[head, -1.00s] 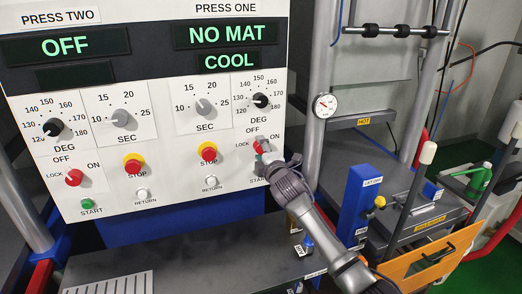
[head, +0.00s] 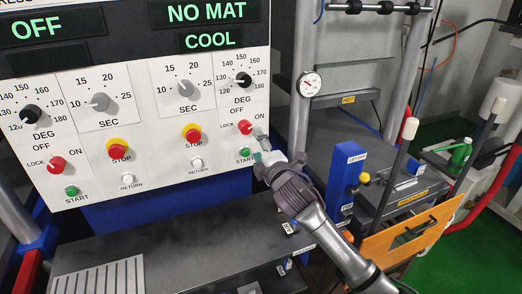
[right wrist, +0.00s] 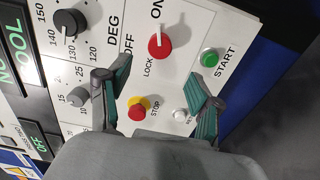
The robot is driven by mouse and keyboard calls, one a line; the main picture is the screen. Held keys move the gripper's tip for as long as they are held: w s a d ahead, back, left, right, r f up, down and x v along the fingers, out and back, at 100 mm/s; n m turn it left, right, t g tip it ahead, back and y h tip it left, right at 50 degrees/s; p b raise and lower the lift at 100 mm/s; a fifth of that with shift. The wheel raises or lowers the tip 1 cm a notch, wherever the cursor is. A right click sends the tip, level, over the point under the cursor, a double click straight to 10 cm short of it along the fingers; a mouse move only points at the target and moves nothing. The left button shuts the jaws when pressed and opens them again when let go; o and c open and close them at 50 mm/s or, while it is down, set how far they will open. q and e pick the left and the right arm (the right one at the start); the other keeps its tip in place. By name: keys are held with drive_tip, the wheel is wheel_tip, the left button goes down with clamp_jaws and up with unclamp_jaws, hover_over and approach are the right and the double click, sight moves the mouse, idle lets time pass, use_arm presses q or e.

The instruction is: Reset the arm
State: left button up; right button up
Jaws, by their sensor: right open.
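My right gripper (head: 262,150) is in front of the lower right of the white control panel (head: 222,118), near the green start button and the red lock switch (head: 245,127). In the right wrist view its two green-padded fingers (right wrist: 155,92) are spread apart with nothing between them. That view also shows the red switch (right wrist: 159,46) and the green start button (right wrist: 210,58) beyond the fingertips. The right arm (head: 320,225) reaches in from the lower right. My left gripper is not in view.
The displays read OFF, NO MAT (head: 207,12) and COOL. Red stop buttons (head: 192,133) and dials sit on the panel. A dark table (head: 180,255) lies below.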

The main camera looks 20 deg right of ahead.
drive_tip(key=shift+s, duration=0.85)
drive_tip(key=shift+f, duration=0.1)
